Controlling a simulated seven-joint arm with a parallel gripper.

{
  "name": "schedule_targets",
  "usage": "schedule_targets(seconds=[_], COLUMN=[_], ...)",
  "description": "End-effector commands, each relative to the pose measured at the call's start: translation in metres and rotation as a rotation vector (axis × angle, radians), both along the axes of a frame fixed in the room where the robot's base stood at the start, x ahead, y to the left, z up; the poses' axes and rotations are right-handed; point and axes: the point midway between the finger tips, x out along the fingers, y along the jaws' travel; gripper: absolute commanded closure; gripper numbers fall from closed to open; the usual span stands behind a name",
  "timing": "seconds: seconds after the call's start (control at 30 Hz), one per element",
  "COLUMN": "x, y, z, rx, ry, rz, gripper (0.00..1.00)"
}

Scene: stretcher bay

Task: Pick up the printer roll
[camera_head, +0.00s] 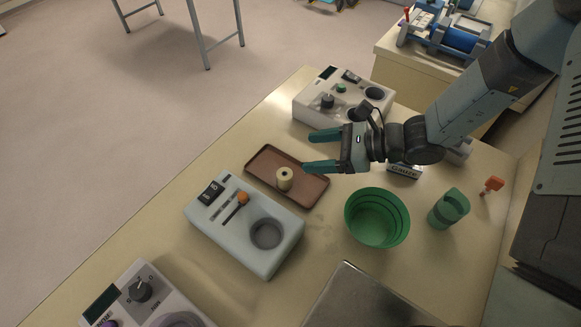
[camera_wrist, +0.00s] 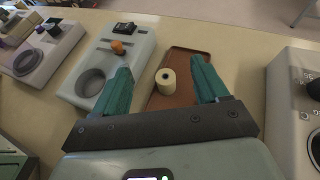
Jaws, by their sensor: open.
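The printer roll (camera_head: 284,178) is a small cream cylinder with a dark hole in its top. It stands upright on a brown tray (camera_head: 262,163) on the table. In the wrist view the roll (camera_wrist: 166,81) shows between my two fingers and beyond their tips, on the brown tray (camera_wrist: 188,61). My gripper (camera_head: 308,152) has teal fingers spread wide, with nothing between them. In the head view it is just right of the roll, over the tray's right end. In the wrist view my gripper (camera_wrist: 160,76) is open, pointing toward the roll.
A pale device (camera_head: 213,222) with an orange knob and a round well stands just left of the tray. A green bowl (camera_head: 376,218), green mug (camera_head: 449,208) and gauze box (camera_head: 405,169) are to the right. A grey device (camera_head: 320,112) stands behind the gripper.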

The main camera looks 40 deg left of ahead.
Motion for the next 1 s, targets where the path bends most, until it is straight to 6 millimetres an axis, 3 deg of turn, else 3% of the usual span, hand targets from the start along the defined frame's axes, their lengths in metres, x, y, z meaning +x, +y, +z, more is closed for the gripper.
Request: schedule_targets(seconds=[0.23,0.6,0.87,1.0], x=[-0.003,-0.003,-0.012,-0.02], y=[0.007,0.007,0.026,0.047], z=[-0.029,-0.097,-0.102,-0.111], rx=[0.004,0.005,0.005,0.006], ry=[0.062,0.058,0.056,0.056], rz=[-0.041,-0.038,-0.035,-0.033], gripper=[0.27,0.27,0.27,0.27])
